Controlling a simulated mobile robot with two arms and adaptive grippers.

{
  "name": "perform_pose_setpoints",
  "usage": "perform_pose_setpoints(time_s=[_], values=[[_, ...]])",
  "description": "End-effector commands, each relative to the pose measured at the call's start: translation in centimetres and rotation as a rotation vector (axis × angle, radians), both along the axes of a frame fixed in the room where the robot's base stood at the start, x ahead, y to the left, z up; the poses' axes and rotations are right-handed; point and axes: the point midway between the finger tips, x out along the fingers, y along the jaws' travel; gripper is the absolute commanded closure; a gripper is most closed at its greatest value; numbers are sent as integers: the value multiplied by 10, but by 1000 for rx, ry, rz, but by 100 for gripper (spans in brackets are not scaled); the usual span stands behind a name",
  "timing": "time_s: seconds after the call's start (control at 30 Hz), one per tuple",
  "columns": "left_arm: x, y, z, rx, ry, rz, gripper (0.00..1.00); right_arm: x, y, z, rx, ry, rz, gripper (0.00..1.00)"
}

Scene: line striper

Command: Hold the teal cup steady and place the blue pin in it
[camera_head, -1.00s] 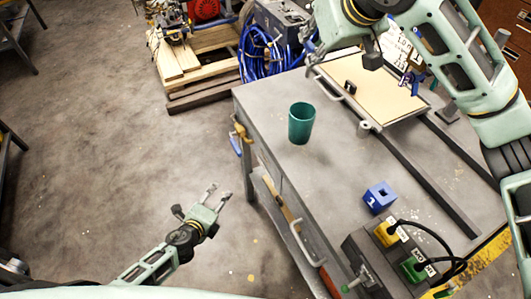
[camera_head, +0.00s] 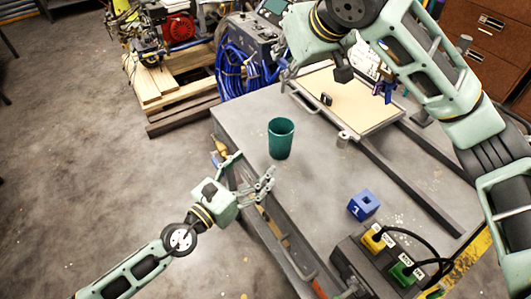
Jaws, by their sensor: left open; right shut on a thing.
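The teal cup (camera_head: 281,138) stands upright and open-topped on the grey workbench (camera_head: 318,170), near its left edge. My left gripper (camera_head: 256,172) is open and empty, its fingers apart, just left of and below the cup in the picture; I see no contact. My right gripper (camera_head: 288,72) is above the cup in the picture, near the bench's back edge. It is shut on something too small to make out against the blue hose. I cannot clearly pick out the blue pin.
A blue block (camera_head: 363,206) marked 1, with a square hole, sits right of the cup. A box with yellow and green plugs (camera_head: 375,262) is at the front. A framed tan board (camera_head: 345,100) lies behind. Blue hose (camera_head: 232,72) hangs beyond the bench. The bench around the cup is clear.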

Motion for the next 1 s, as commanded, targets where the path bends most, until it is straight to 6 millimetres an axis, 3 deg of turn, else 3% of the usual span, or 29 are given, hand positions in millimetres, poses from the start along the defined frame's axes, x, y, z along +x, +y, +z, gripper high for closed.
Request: perform_pose_setpoints(time_s=[0.6, 1.0], values=[[78, -53, 0, -5, 2, 1, 26, 0, 0, 0, 0, 0, 0, 100], [88, -60, 0, -4, 3, 1, 26, 0, 0, 0, 1, -1, 0, 100]])
